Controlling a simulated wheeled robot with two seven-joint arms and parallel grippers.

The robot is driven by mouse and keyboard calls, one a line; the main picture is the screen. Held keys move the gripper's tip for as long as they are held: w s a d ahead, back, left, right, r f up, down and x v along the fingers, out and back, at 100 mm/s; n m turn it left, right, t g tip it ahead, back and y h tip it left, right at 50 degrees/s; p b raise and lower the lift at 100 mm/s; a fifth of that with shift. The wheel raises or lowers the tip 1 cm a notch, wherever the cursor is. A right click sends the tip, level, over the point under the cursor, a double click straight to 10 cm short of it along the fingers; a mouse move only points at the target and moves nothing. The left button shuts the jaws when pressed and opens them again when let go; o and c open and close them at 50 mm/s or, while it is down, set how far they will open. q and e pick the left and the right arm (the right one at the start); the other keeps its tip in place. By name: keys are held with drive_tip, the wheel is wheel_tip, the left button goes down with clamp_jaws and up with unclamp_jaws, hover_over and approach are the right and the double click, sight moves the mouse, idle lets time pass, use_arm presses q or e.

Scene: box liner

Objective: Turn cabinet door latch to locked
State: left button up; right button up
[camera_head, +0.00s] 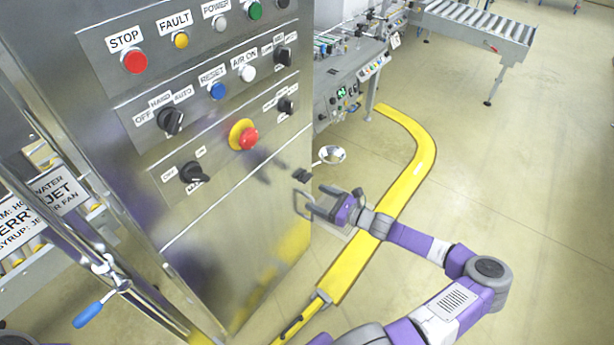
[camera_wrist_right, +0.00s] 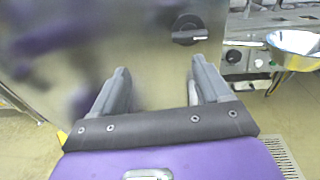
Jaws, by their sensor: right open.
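The cabinet (camera_head: 235,240) is a tall steel box with a control panel on its front. Its door latch (camera_head: 302,175) is a small black knob near the right edge of the door, below the panel. In the right wrist view the latch (camera_wrist_right: 190,32) is a round black base with a bar handle lying about level. My right gripper (camera_head: 316,204) is open and empty, just below and right of the latch and apart from it. In the right wrist view its fingertips (camera_wrist_right: 160,68) point at the door, with the latch above and right of them. My left gripper is out of view.
A shiny metal bowl (camera_head: 332,155) shows just right of the latch, also in the right wrist view (camera_wrist_right: 293,42). Several knobs and buttons, including a red emergency stop (camera_head: 247,138), cover the panel. A yellow floor rail (camera_head: 420,165) curves beneath my right arm. Open floor lies right.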

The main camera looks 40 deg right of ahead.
sight(309, 179)
drive_tip(key=shift+m+t+h, duration=0.6)
drive_tip(key=shift+m, duration=0.1)
drive_tip(key=w, duration=0.1)
drive_tip(key=w+d+r+b, duration=0.1)
drive_tip(key=w, duration=0.1)
drive_tip(key=w+d+b, duration=0.1)
drive_tip(key=w, duration=0.1)
drive_tip(key=shift+d+r, duration=0.15)
drive_tip(key=shift+r, duration=0.1)
drive_tip(key=shift+w+a+r, duration=0.1)
drive_tip(key=shift+w+a, duration=0.1)
drive_tip(key=shift+w, duration=0.5)
drive_tip(key=c, duration=1)
drive_tip(key=shift+c, duration=0.2)
